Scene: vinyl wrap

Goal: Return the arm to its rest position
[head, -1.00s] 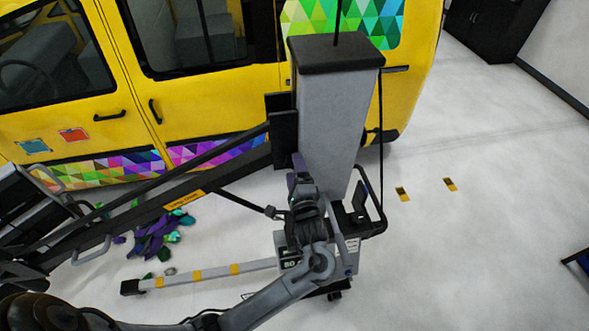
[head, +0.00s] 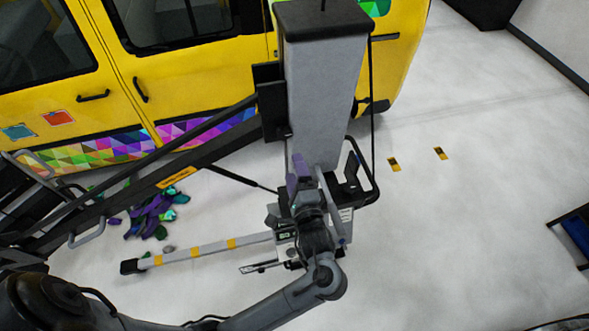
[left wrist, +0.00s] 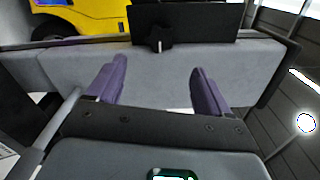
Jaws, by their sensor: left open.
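My left gripper (head: 299,168) is in front of the lower part of a grey column in the head view, its arm coming in from the bottom left. In the left wrist view its two purple fingers (left wrist: 155,88) are spread apart with nothing between them. The grey face of the column lies beyond the fingertips. My right gripper is in neither view.
The grey column (head: 325,100) stands on a wheeled base close to my left gripper. A yellow van (head: 190,90) with coloured triangles is behind it. Vinyl scraps (head: 153,215) lie on the floor at left. Open floor (head: 460,230) extends to the right.

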